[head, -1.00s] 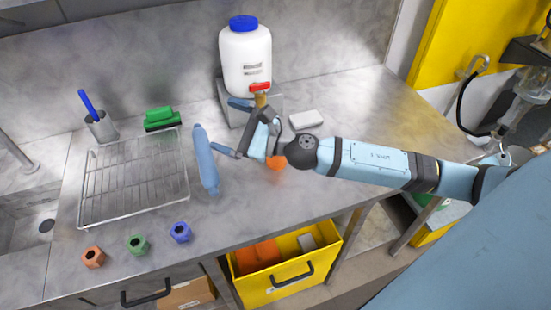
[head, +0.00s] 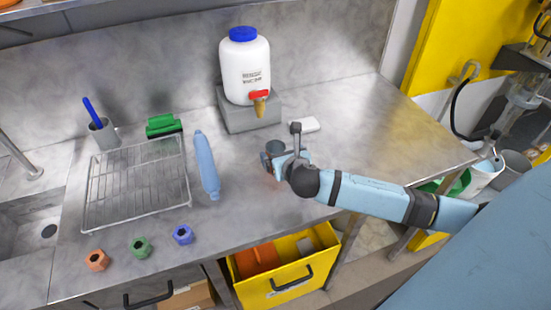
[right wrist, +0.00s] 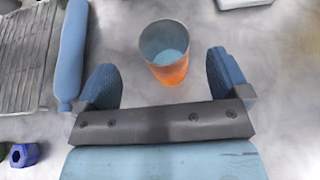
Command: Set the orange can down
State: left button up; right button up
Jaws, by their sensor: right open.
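The orange can (right wrist: 170,68) shows in the right wrist view as an upright, open-topped cylinder with a bluish inside and orange on its lower side. It appears to stand on the grey counter. My right gripper (right wrist: 166,70) is open, with one blue finger on each side of the can and visible gaps between. In the head view the right gripper (head: 284,147) is low over the counter, in front of the white dispenser, and mostly hides the can. My left gripper is not in view.
The white dispenser (head: 246,70) with its red tap stands on a grey block behind. A blue bottle (head: 206,165) and a wire rack (head: 137,208) lie to the left. A white block (head: 305,125) is close behind the gripper. The counter to the right is clear.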

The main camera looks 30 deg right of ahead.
aim_at(272, 144)
jog(key=x, duration=0.6)
jog(key=shift+w+d+f+p, duration=0.1)
jog(key=shift+d+f+p, duration=0.15)
jog(key=shift+p, duration=0.1)
jog(key=c, duration=1)
jog(key=shift+c, duration=0.5)
jog(key=shift+r, duration=0.15)
